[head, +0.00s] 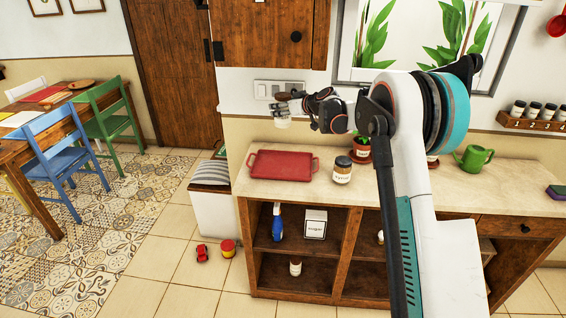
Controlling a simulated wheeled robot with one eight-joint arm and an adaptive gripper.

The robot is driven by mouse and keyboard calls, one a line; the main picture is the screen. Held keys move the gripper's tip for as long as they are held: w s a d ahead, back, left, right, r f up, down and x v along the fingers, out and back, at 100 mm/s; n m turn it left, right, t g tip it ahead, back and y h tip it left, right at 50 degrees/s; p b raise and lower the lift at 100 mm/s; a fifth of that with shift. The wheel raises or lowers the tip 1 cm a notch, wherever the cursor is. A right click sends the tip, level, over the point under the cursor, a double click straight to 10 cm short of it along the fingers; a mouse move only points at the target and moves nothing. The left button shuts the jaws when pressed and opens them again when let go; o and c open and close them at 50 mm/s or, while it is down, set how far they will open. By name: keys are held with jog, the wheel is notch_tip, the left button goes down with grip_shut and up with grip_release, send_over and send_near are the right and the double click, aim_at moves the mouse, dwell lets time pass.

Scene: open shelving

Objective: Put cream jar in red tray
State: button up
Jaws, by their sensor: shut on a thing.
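The red tray (283,165) lies empty on the left end of the pale counter. My gripper (287,106) is shut on a small pale jar with a brown top, which I take to be the cream jar (281,120). The gripper holds it in the air, up near the wall switches, and in the picture it appears above the tray's back edge. The jar is small and partly covered by the fingers, so its label cannot be read.
A dark-lidded jar (343,170) stands just right of the tray, with a potted plant (361,148) behind it. A green watering can (473,158) is further right. Shelves below hold a blue spray bottle (277,222), a white box (315,224) and a small jar (295,267).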

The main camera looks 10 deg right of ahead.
notch_tip(320, 180, down, 19)
jog(key=b, duration=0.5)
jog(key=shift+f+b, duration=0.2)
jog(key=shift+b, duration=0.1)
jog(key=shift+r, duration=0.1)
jog(key=o, duration=1.5)
